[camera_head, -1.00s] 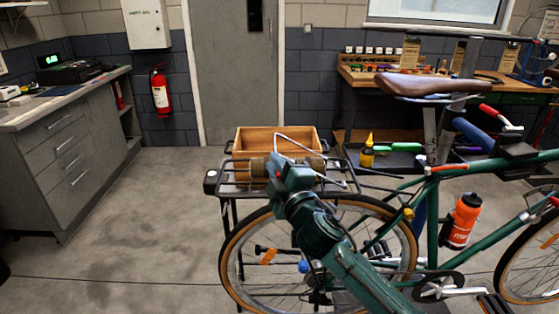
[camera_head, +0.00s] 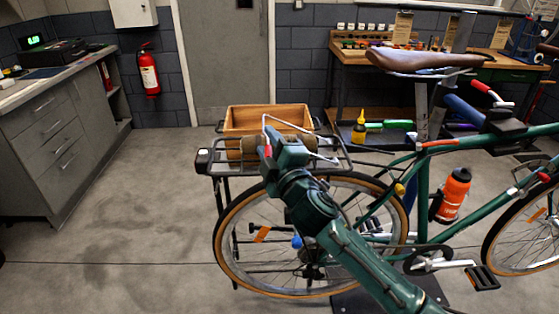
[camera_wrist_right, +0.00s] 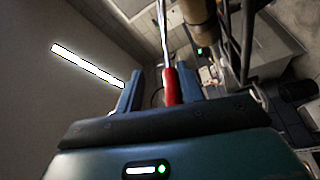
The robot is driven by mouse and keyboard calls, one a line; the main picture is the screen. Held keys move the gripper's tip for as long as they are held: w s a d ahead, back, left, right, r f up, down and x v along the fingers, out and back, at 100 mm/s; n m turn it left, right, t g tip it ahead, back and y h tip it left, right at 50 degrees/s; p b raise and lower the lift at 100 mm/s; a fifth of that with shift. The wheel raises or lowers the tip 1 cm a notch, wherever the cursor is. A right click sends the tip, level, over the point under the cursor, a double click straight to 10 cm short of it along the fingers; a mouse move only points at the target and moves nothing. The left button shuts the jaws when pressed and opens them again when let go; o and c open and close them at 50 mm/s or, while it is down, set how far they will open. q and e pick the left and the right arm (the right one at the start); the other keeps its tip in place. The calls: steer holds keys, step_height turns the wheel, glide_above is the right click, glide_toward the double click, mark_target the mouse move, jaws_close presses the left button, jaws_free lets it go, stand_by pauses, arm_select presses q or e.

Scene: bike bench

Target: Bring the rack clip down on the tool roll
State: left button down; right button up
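The rack clip (camera_head: 290,124) is a silver wire loop, raised above the rear rack, with a red grip (camera_wrist_right: 171,87) on its near end. The brown tool roll (camera_head: 249,148) lies across the rack under the raised clip; its end shows in the right wrist view (camera_wrist_right: 194,12). My right gripper (camera_head: 272,158) is at the near side of the rack. In the wrist view its blue fingers are apart, with the red grip between them, nearer the right finger. The gripper partly hides the roll in the head view. My left gripper is not in view.
A workbench (camera_head: 345,50) stands behind. The floor at left is clear up to the grey cabinet (camera_head: 55,150).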

arm_select(q)
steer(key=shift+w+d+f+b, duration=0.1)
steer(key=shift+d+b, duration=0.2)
steer(key=shift+b, duration=0.45)
arm_select(e)
steer(key=v, duration=1.2)
steer(key=shift+s, duration=0.25)
steer(key=shift+d+f, duration=0.1)
steer(key=shift+f, duration=0.05)
